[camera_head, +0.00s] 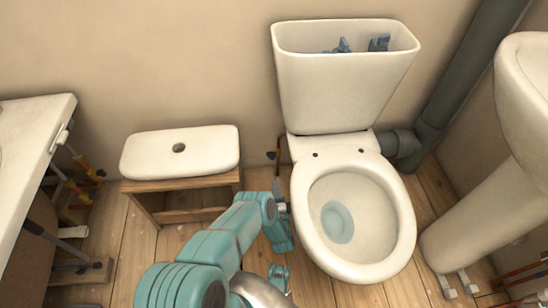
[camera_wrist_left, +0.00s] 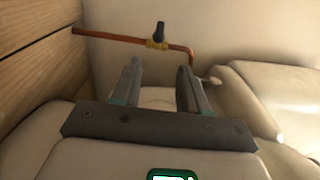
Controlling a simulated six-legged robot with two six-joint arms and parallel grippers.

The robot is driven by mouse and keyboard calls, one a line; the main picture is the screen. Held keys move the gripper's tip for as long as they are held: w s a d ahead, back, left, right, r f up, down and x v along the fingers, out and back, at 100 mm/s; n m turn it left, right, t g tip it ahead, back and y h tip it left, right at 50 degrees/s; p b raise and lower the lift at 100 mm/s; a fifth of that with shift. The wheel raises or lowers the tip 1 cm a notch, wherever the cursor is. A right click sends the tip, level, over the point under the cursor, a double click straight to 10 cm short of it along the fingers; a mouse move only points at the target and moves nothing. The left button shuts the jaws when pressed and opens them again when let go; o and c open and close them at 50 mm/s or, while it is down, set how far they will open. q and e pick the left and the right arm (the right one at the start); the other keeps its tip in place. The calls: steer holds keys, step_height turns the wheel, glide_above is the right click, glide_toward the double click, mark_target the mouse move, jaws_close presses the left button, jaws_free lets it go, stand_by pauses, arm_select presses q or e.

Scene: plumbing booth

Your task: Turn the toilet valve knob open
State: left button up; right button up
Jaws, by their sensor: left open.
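The valve has a small black knob (camera_wrist_left: 159,33) on a brass body (camera_wrist_left: 157,44), set in a copper pipe (camera_wrist_left: 115,38) that bends down at its right end. In the head view the dark knob (camera_head: 271,155) sits low by the wall, between the stool and the toilet (camera_head: 355,259). My left gripper (camera_head: 281,189) is in that gap, in front of the valve. In the left wrist view its two fingers (camera_wrist_left: 160,68) are open and apart, with the knob beyond their tips, roughly centred between them. Nothing is between the fingers. My right gripper does not show.
A washbasin (camera_head: 525,90) stands at far right.

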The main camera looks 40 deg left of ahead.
arm_select(q)
steer(key=b+x, duration=0.7)
steer(key=x, duration=0.8)
steer(key=shift+s+a+f, duration=0.1)
steer(key=shift+s+a, duration=0.05)
steer(key=shift+a, duration=0.15)
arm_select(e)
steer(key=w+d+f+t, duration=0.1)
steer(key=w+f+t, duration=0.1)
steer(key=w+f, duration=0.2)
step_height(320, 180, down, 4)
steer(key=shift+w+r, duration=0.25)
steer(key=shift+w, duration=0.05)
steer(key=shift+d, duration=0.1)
arm_select(q)
jaws_close()
